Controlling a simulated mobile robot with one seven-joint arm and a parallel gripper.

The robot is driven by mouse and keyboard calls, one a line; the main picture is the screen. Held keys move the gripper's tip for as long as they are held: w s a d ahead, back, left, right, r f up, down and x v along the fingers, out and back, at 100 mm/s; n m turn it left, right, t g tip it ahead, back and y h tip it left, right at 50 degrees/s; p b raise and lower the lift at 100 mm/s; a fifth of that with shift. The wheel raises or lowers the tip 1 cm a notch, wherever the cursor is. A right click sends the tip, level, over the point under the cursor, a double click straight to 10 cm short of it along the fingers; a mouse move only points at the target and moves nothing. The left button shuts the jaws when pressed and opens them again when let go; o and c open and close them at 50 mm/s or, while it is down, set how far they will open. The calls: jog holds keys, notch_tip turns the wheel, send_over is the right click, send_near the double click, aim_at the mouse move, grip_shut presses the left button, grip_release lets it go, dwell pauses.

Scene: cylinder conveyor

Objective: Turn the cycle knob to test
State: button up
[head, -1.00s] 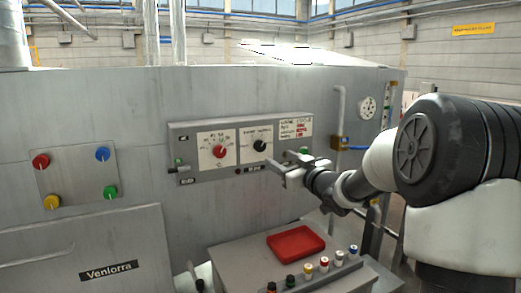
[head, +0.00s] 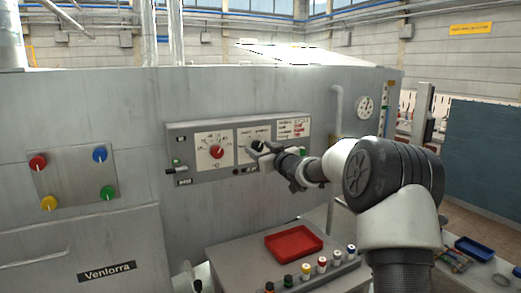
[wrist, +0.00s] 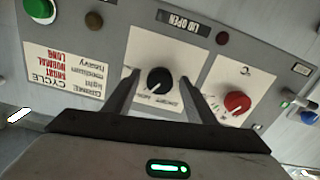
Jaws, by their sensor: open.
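The black knob (head: 257,145) sits on a white plate on the grey control panel (head: 180,143), left of a printed card. In the wrist view the black knob (wrist: 160,80) shows between the fingers of my gripper (wrist: 161,76), with its white pointer line toward the lower left. My gripper (head: 260,157) is open, at the knob, one finger on each side; contact cannot be told. The red knob (head: 217,152) on its dial plate is to the left; it also shows in the wrist view (wrist: 237,102). The plate lettering is too small to read.
The card (wrist: 62,75) in the wrist view carries cycle words, upside down. A green button (wrist: 39,9) is at its corner. Below the panel, a red tray (head: 294,242) sits on a ledge with several coloured cylinders (head: 321,265).

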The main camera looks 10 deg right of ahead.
jog(key=shift+c, duration=0.5)
jog(key=c, duration=0.9)
jog(key=shift+c, duration=0.2)
